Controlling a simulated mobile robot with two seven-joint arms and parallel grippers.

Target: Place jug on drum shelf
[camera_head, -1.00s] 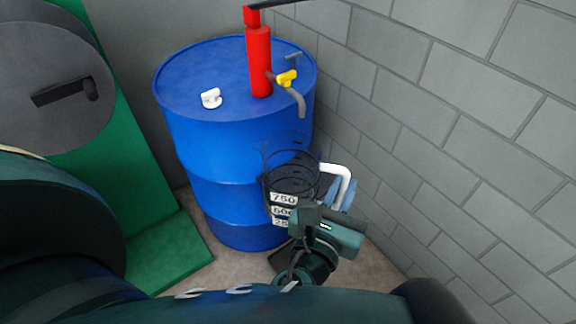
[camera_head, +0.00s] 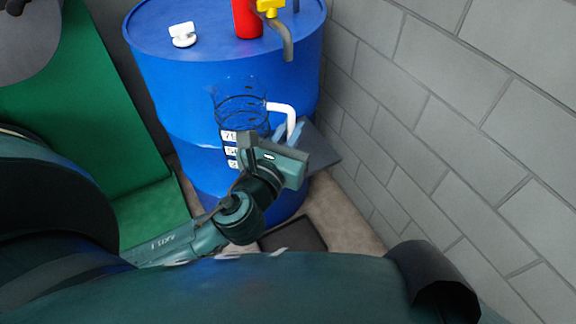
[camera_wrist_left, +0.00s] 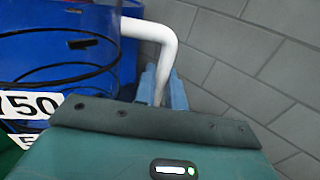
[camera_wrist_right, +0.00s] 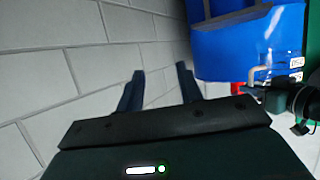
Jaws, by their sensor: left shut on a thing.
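The clear jug (camera_head: 238,110) has black rings, white number labels and a white handle. It is upright in front of the blue drum (camera_head: 175,85) in the head view. My left gripper (camera_head: 288,133) is shut on the jug's handle, and its blue fingers flank the white handle (camera_wrist_left: 161,50) in the left wrist view. A flat grey plate (camera_head: 322,149), which looks like the drum shelf, shows at the drum's right side behind the gripper. Its left part is hidden. My right gripper (camera_wrist_right: 158,90) is open and empty, facing the block wall.
A red pump (camera_head: 247,18) with a yellow tap (camera_head: 268,6) and a grey spout stands on the drum top, beside a white cap (camera_head: 183,35). A grey block wall (camera_head: 450,110) closes the right side. A green panel (camera_head: 85,120) stands left. A dark flat piece (camera_head: 295,236) lies on the floor.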

